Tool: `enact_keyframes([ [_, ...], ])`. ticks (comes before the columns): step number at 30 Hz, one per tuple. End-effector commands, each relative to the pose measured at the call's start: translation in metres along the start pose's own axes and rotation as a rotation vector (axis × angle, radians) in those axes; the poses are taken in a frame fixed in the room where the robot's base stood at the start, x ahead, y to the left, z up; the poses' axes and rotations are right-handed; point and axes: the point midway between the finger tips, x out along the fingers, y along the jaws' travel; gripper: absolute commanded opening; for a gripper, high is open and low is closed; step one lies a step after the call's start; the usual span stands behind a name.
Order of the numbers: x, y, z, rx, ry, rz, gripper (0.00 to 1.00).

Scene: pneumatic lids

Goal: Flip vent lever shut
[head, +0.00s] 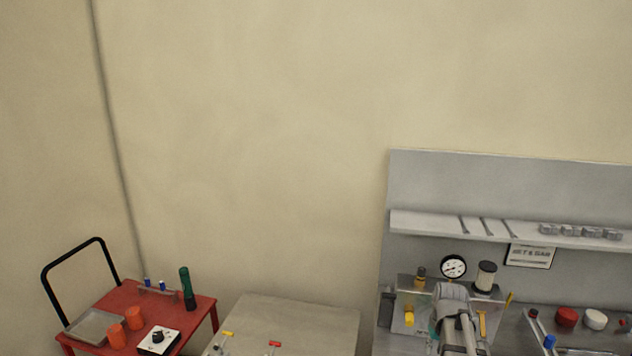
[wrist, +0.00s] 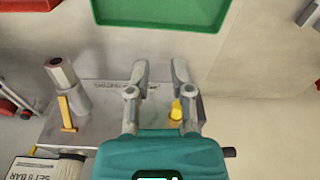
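My gripper (wrist: 160,72) is open and empty in the wrist view, its two grey fingers apart over the grey plate (wrist: 105,98). A flat yellow lever (wrist: 68,113) stands left of the fingers, beside a grey cylinder (wrist: 66,82). A small yellow part (wrist: 176,108) shows between the fingers, close to the right one. I cannot tell which yellow piece is the vent lever. In the head view the flat yellow lever (head: 482,324) is right of my arm and the yellow part (head: 409,316) left of it. My arm hides the fingertips there.
A shelf (head: 520,232) and a sign (head: 531,256) are above. A green tray (wrist: 160,22) lies past the fingertips in the wrist view. Bare surface shows at right there.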

Motion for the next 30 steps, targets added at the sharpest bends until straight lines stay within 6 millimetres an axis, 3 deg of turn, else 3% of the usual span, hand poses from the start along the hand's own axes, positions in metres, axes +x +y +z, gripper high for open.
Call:
enact_keyframes([
  [1,0.013,-0.019,0.016,-0.014,-0.006,0.0,0.29],
  [6,0.033,-0.069,0.051,-0.042,-0.026,0.002,0.29],
  [15,0.06,-0.13,0.108,-0.081,-0.054,0.012,0.29],
  [21,0.064,-0.143,0.121,-0.09,-0.062,0.015,0.29],
  [30,0.064,-0.144,0.121,-0.09,-0.062,0.015,0.29],
])
